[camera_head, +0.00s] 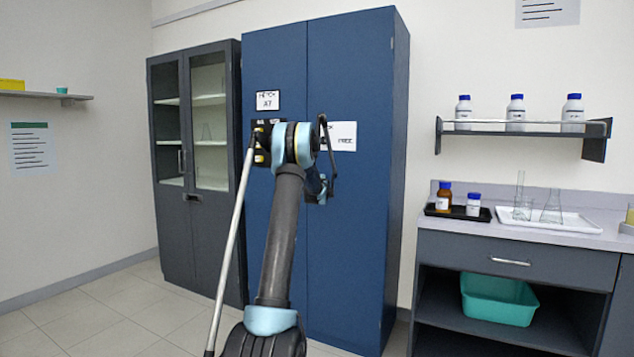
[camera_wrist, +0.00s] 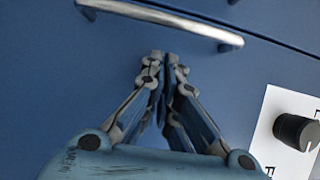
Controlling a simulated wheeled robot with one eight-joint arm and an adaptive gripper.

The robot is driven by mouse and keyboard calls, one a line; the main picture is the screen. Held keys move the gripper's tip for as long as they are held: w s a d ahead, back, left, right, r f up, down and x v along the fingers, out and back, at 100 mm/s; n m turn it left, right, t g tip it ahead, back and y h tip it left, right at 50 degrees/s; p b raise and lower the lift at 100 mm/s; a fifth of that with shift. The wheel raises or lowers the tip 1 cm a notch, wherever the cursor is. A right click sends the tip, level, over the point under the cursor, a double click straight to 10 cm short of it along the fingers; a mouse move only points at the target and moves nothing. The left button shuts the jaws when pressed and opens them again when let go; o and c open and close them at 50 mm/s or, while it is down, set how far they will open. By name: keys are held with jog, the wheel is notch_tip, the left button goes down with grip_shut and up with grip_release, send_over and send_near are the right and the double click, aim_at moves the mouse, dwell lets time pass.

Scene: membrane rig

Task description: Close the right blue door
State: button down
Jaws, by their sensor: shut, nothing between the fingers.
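The right blue door (camera_head: 350,230) is the right half of the tall blue cabinet in the head view. It looks flush with the left blue door (camera_head: 275,75), with a thin seam between them; a small gap cannot be ruled out. In the wrist view, a blue door face (camera_wrist: 60,80) fills the background, with a metal bar handle (camera_wrist: 170,14) across the top. My gripper (camera_wrist: 162,58) is shut and empty, its fingertips just below the handle; contact with the door cannot be told.
A white label (camera_head: 342,136) is on the right door; a dark knob (camera_wrist: 297,131) shows over a label in the wrist view. A dark grey glass-doored cabinet (camera_head: 170,230) stands left. A bench (camera_head: 515,258) with trays and a wall shelf (camera_head: 520,128) are right. Floor at left is clear.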

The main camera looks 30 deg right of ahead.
jog(key=s+a, duration=0.7)
jog(key=a, duration=0.4)
jog(key=shift+s+a+r, duration=0.15)
jog(key=shift+s+a, duration=0.15)
jog(key=shift+s, duration=0.05)
jog(key=shift+a, duration=0.1)
